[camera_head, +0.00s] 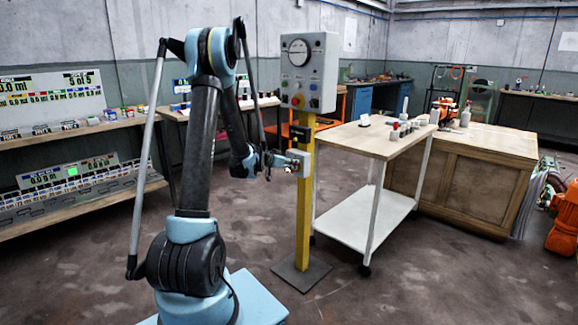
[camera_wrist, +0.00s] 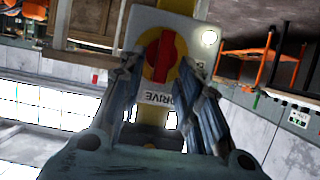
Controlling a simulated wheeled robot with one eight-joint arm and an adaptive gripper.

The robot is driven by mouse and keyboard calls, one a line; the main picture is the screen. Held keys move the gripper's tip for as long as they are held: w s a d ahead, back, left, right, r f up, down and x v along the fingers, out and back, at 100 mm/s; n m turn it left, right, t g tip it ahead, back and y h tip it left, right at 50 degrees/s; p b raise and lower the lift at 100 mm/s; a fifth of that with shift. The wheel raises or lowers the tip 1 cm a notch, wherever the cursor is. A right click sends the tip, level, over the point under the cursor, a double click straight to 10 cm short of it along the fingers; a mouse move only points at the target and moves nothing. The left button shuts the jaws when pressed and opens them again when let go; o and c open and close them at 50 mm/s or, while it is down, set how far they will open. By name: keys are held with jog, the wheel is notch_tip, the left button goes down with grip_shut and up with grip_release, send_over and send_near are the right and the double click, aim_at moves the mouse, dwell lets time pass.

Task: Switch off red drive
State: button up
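The red drive switch (camera_wrist: 160,56) is a red rotary handle on a yellow disc, on a pale box marked DRIVE. Its handle stands about upright in the wrist view, where the label reads upside down. In the head view the small box (camera_head: 303,158) is fixed to a yellow post below a grey control panel (camera_head: 308,72). My gripper (camera_head: 280,161) is at the box's front, hiding part of the switch there. In the wrist view my gripper (camera_wrist: 159,72) is open, one finger on each side of the handle. I cannot tell whether they touch it.
A round light (camera_wrist: 209,38) shows at the box's corner. The yellow post (camera_head: 304,220) stands on a dark floor plate. A wooden-topped trolley (camera_head: 375,138) stands close on the right, and benches line the walls. The floor in front is clear.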

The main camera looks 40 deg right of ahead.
grip_shut()
jog(key=shift+w, duration=0.1)
jog(key=w+f+n+g+h, duration=0.1)
jog(key=n+g, duration=0.1)
jog(key=n, duration=0.2)
jog(key=w+f+n+g+h, duration=0.1)
jog(key=n+g, duration=0.1)
jog(key=n, duration=0.3)
jog(key=w+f+n+g+h, duration=0.1)
jog(key=n+g, duration=0.1)
jog(key=n, duration=0.2)
jog(key=shift+a+g+h, duration=0.2)
jog(key=shift+g+h, duration=0.1)
dwell(0.6)
jog(key=shift+n, duration=0.3)
